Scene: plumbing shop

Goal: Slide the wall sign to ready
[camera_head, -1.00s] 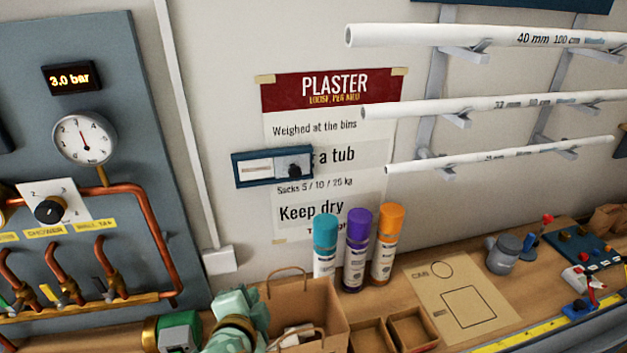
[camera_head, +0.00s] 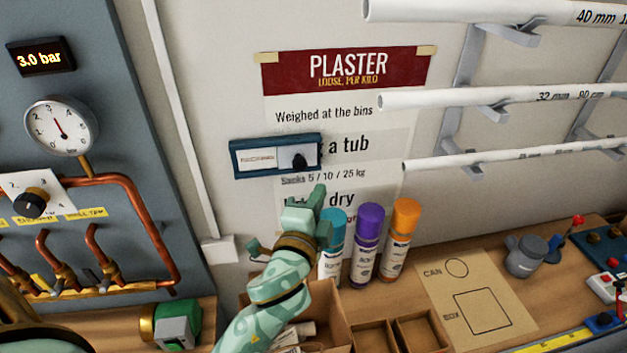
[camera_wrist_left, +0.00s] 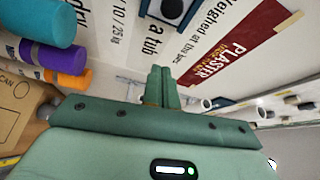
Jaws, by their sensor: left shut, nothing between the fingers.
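The wall sign (camera_head: 277,156) is a blue-framed slider box on the wall, over the left part of the plaster poster. A white label strip fills its left part and a dark knob (camera_head: 299,158) sits at its right end. My left gripper (camera_head: 319,193) is below and slightly right of the sign, fingers pointing up, apart from it. In the left wrist view the shut, empty fingers (camera_wrist_left: 161,86) point toward the wall, and part of the sign (camera_wrist_left: 171,10) shows at the top edge. My right gripper is not in view.
Teal, purple (camera_head: 367,242) and orange spray cans stand on the bench beside my left gripper. White pipes (camera_head: 480,97) on wall brackets are to the right. The gauge board (camera_head: 100,60) is at left.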

